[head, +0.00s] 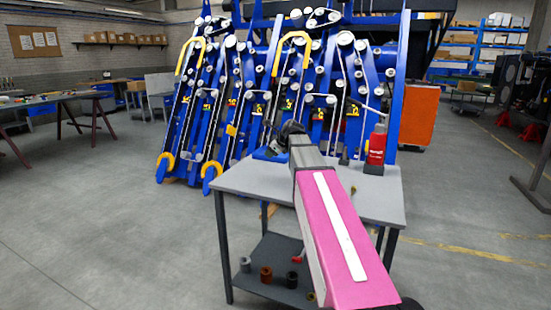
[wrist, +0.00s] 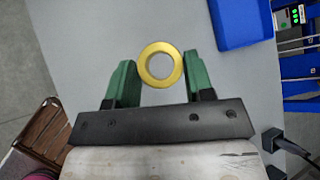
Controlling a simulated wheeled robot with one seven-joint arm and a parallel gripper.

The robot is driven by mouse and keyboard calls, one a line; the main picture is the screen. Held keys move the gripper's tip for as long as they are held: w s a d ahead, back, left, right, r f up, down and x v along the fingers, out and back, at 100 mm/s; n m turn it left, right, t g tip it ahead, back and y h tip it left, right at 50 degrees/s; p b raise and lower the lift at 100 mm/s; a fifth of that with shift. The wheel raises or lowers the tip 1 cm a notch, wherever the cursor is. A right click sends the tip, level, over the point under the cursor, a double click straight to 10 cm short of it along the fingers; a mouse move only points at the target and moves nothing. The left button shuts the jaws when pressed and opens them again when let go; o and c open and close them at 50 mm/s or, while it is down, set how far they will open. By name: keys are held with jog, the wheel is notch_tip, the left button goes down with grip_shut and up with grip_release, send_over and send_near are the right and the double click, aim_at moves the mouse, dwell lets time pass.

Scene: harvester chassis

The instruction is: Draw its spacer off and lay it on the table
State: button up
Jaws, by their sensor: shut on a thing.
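A brass-yellow ring, the spacer (wrist: 149,77), sits between the green fingers of my gripper (wrist: 160,68) in the wrist view. The fingers touch it on both sides, and its open hole faces the camera. Grey table top (wrist: 85,40) shows behind it; I cannot tell whether the ring touches the table or hangs above it. In the head view my arm reaches over the table (head: 240,180), with my gripper (head: 291,130) near its far edge. The spacer is hidden there.
A red bottle jack (head: 376,150) stands at the table's right rear. The lower shelf (head: 262,250) holds several rings. Blue harvester frames (head: 235,100) stand behind. The table's left part is clear.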

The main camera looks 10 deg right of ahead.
jog(key=shift+s+f+g+y, duration=0.25)
jog(key=shift+f+g+y, duration=0.75)
jog(key=shift+g, duration=0.1)
jog(key=shift+g+y, duration=0.5)
jog(key=shift+g, duration=0.3)
jog(key=shift+s+a+f, duration=0.1)
jog(key=shift+s+f, duration=0.1)
jog(key=shift+f, duration=1.2)
jog(key=shift+s+f, duration=0.15)
jog(key=shift+f, duration=1.2)
jog(key=shift+s+a+f, duration=0.1)
jog(key=shift+s+f, duration=0.1)
jog(key=shift+f, duration=1.2)
jog(key=o, duration=1)
jog(key=shift+o, duration=0.2)
jog(key=shift+d, duration=0.1)
jog(key=v, duration=1)
jog(key=shift+d+r, duration=0.25)
jog(key=shift+r, duration=0.05)
jog(key=shift+s, duration=0.15)
